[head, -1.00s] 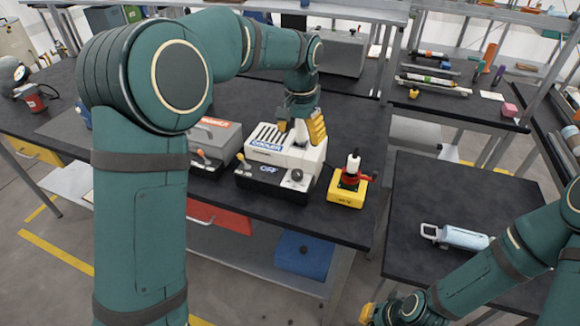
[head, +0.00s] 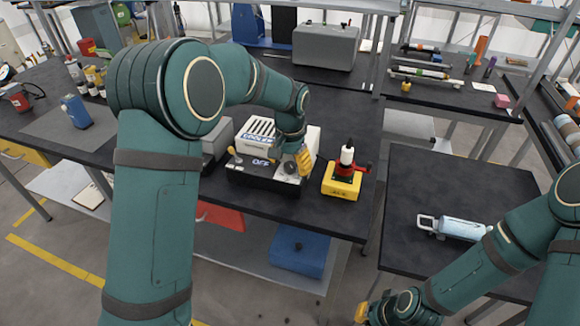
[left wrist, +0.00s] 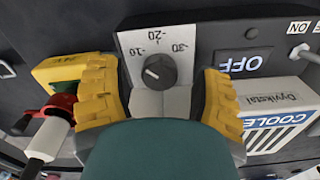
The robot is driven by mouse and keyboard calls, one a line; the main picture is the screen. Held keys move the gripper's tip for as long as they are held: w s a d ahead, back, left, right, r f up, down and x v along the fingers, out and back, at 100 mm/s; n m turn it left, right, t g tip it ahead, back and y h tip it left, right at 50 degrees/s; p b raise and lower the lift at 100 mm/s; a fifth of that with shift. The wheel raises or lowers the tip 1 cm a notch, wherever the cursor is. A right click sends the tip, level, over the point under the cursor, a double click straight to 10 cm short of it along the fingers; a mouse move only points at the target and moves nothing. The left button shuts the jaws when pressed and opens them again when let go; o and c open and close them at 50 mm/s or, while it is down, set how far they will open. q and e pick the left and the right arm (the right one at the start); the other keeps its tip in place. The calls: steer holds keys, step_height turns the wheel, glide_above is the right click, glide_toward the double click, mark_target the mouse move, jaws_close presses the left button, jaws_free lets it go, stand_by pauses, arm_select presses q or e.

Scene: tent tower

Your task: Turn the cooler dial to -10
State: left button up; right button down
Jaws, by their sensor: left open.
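The cooler (head: 312,137) is a white box on a black base marked OFF, standing on the dark bench. Its dark round dial (left wrist: 156,71) sits on a grey plate marked -10, -20 and -30 in the left wrist view. A light pointer mark shows on the knob's left side, near the -10 side; its exact reading is hard to tell. My left gripper (left wrist: 158,92) is open, its yellow fingers apart on either side of the dial and not closed on it. In the head view it is at the cooler's front right (head: 303,160). My right gripper (head: 364,312) is partly cut off at the bottom edge.
A yellow box with a red and white fixture (head: 343,186) stands just right of the cooler, close to my left gripper. A grey case (head: 217,140) stands on its left. A light-blue cylinder (head: 462,229) lies on the right table, which is otherwise clear.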

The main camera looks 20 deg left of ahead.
arm_select(q)
steer(key=shift+f, duration=0.25)
jaws_close()
steer(key=shift+r+n+p, duration=0.1)
steer(key=shift+n+p, duration=0.45)
steer(key=shift+n, duration=1.05)
jaws_free()
